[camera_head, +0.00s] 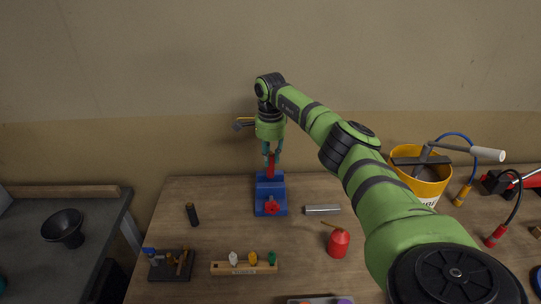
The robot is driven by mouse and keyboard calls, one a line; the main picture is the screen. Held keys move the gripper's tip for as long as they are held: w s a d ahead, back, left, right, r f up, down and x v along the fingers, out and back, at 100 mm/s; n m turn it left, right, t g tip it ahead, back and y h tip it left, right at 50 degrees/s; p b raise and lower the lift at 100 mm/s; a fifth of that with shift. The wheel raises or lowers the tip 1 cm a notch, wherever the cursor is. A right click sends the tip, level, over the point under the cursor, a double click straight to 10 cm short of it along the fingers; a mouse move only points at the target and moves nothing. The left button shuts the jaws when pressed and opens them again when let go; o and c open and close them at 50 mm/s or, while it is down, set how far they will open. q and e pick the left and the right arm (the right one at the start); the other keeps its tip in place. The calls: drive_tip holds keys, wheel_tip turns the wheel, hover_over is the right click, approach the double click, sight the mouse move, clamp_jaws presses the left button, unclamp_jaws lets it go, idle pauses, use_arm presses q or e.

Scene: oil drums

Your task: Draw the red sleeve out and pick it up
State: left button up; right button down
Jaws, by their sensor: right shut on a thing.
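The red sleeve (270,168) stands upright at the back of a blue vise-like holder (270,188) on the wooden table. Its lower end meets the top of the holder; I cannot tell how much of it is inside. My right gripper (271,155) reaches down from above, fingers pointing down, and is shut on the upper part of the sleeve. The fingers hide part of its top. My left gripper is not in view.
A yellow bucket (420,175) stands further right. A wooden rack (244,268) with coloured pieces, a black tray (171,267) and a dark cylinder (192,215) are at front left.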

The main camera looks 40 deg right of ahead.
drive_tip(key=shift+r+p, duration=0.85)
drive_tip(key=shift+r, duration=0.05)
idle(1.7)
